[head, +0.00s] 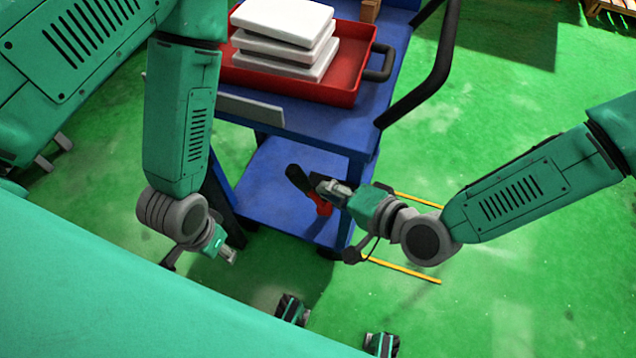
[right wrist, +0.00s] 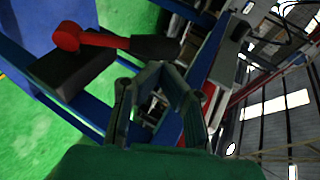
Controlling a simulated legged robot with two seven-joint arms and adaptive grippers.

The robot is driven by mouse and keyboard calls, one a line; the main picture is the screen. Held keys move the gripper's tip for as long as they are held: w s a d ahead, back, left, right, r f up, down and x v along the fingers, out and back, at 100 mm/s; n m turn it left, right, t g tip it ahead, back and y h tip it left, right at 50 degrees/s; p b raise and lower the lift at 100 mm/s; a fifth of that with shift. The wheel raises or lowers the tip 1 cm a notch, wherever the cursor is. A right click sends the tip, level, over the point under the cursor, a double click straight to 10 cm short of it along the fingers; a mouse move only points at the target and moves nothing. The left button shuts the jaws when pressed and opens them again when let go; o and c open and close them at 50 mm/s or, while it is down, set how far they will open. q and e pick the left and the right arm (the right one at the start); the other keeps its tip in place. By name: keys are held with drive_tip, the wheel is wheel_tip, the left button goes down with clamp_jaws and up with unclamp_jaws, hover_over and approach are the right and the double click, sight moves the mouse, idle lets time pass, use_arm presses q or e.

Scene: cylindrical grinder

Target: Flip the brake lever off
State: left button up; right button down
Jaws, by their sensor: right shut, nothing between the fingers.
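The brake lever has a red base end (head: 323,207) and a black handle (head: 298,178), low at the near end of the blue cart. In the right wrist view, the black handle (right wrist: 155,47) runs from the red pivot (right wrist: 67,36) towards the fingertips. My right gripper (head: 322,184) is shut and empty beside the lever; its fingertips (right wrist: 162,70) lie close to the handle's free end. I cannot tell whether they touch it. My left gripper (head: 230,256) hangs low, left of the lever and apart from it. Its fingers are too small to judge.
The blue cart (head: 345,140) carries a red tray (head: 345,92) with stacked white slabs (head: 285,50). A black push handle (head: 432,85) sticks out at its right. Yellow lines (head: 405,268) mark the green floor, which is clear at the right.

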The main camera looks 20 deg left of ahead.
drive_tip(key=shift+w+v, duration=0.3)
drive_tip(key=shift+v, duration=4.45)
drive_tip(key=s+d+f+n+g+h, duration=0.1)
drive_tip(key=s+d+f+h, duration=0.2)
drive_tip(key=d+f, duration=0.25)
drive_tip(key=s+d+f+g+h, duration=0.1)
drive_tip(key=s+d+f+h, duration=0.3)
drive_tip(key=d, duration=0.3)
use_arm(q)
drive_tip(key=shift+w+a+r+p, duration=0.1)
drive_tip(key=shift+a+r+p, duration=0.15)
drive_tip(key=shift+r+p, duration=0.15)
use_arm(e)
drive_tip(key=s+d+f+n+g+h, duration=0.1)
drive_tip(key=s+d+h, duration=0.2)
drive_tip(key=d, duration=0.5)
drive_tip(key=s+d+f+g+h, duration=0.1)
drive_tip(key=s+d+f+h, duration=0.1)
drive_tip(key=d, duration=0.7)
drive_tip(key=shift+s+d+n+h, duration=0.2)
drive_tip(key=shift+s+n+h, duration=0.2)
drive_tip(key=shift+s, duration=0.05)
